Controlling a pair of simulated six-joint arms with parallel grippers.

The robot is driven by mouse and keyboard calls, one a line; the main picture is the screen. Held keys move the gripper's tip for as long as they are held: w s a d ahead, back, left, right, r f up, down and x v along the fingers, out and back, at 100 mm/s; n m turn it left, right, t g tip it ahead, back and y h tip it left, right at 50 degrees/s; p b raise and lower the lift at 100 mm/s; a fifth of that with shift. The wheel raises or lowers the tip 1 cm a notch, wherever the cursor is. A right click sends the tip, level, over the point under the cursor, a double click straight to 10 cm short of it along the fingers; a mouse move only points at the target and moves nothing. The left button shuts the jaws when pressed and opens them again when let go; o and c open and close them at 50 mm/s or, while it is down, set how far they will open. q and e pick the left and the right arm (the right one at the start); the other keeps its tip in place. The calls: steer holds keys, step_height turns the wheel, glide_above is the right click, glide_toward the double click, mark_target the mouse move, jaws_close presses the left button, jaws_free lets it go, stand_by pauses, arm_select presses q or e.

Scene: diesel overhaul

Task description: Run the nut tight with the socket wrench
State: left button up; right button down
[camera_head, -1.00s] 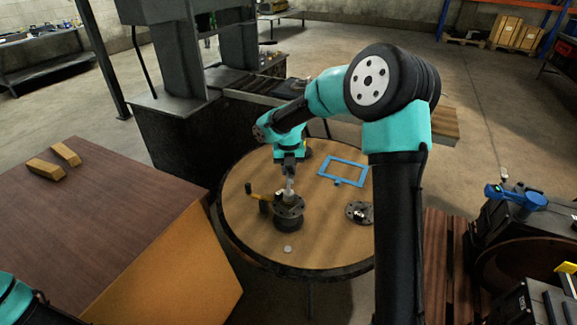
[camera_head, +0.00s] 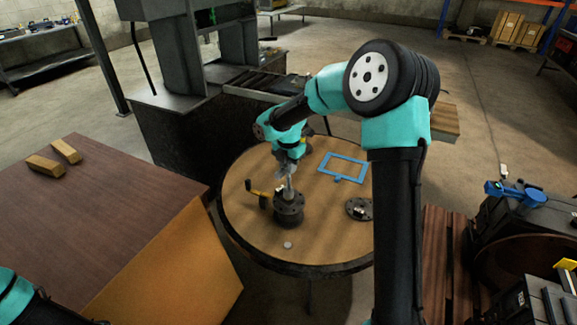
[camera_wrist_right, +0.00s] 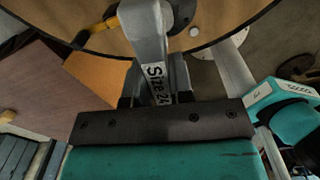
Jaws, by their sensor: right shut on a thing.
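My right gripper (camera_head: 287,178) is over the round wooden table, shut on the socket wrench. In the right wrist view the socket wrench (camera_wrist_right: 147,48) is a grey metal bar marked "Size 24", running away from the gripper. In the head view its lower end meets the top of a dark round flanged part (camera_head: 289,216). The nut cannot be made out there; the gripper and wrench cover that spot. Whether the socket sits fully on it cannot be told. My left gripper is out of view.
A yellow-handled tool (camera_head: 258,194) lies just left of the flanged part. A blue frame (camera_head: 342,170) and a second dark flange (camera_head: 358,209) lie to the right on the table (camera_head: 315,252). A small pale disc (camera_head: 287,245) lies near the front edge. A brown workbench (camera_head: 85,225) stands left.

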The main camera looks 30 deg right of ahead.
steer(key=m, duration=2.5)
steer(key=shift+f+m, duration=0.1)
steer(key=shift+m, duration=0.2)
steer(key=shift+r, duration=0.8)
